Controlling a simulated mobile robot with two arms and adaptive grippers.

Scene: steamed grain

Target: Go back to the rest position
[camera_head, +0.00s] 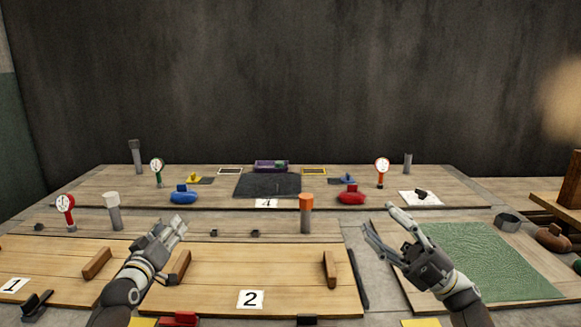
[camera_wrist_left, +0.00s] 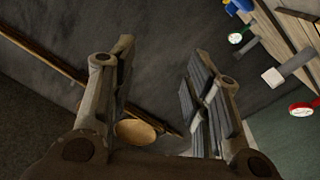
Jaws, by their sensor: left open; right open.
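My left gripper (camera_head: 172,232) is above the near left part of the table, close to the wooden board marked 2 (camera_head: 215,290). In the left wrist view my left gripper (camera_wrist_left: 160,85) has its fingers spread with nothing between them. My right gripper (camera_head: 385,228) is above the right side, at the left edge of the green mat (camera_head: 490,260). Its fingers are wide apart and empty. Both grippers are clear of the objects around them. No rest position is marked in view.
Wooden blocks (camera_head: 97,263) stand on the near boards. Behind them are an orange-topped cylinder (camera_head: 306,215), a white-topped cylinder (camera_head: 113,212), a red dial (camera_head: 66,207), and blue (camera_head: 183,195) and red (camera_head: 351,195) items. A dark wall (camera_head: 290,80) closes the back.

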